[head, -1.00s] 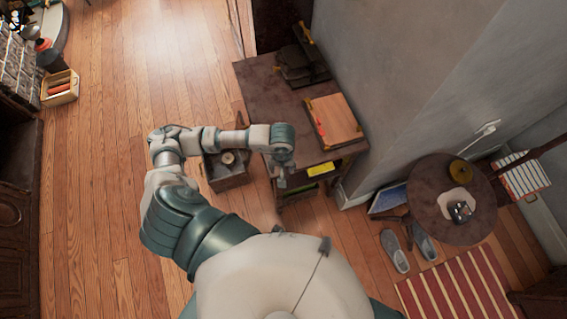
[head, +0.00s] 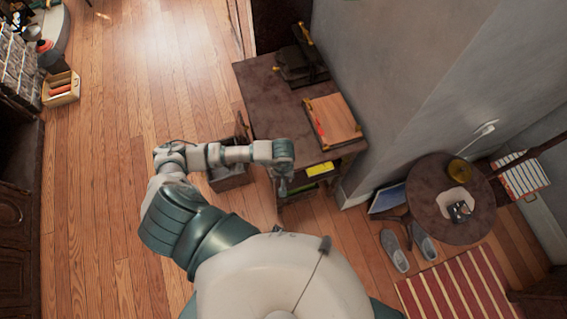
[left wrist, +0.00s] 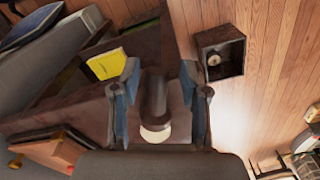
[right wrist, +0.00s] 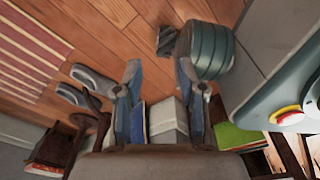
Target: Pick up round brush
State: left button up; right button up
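My left gripper (head: 282,188) hangs beside the front edge of the dark wooden desk in the head view. In the left wrist view its two blue fingers (left wrist: 160,97) are apart. Between them shows a brown, rounded piece with a pale round end (left wrist: 155,112), which looks like the round brush; neither finger clearly touches it. The head view does not show this piece clearly. My right gripper (right wrist: 163,95) is open and empty in the right wrist view, and is not in the head view.
The desk (head: 270,95) bears a wooden board (head: 335,118). A yellow item (head: 319,168) lies on its lower shelf. An open dark box (left wrist: 220,42) on the floor holds a pale round item (left wrist: 213,59). A round table (head: 440,225) stands right.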

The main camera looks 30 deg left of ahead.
pick_arm(q)
jog(key=shift+d+f, duration=0.1)
jog(key=shift+d, duration=0.1)
grip_shut()
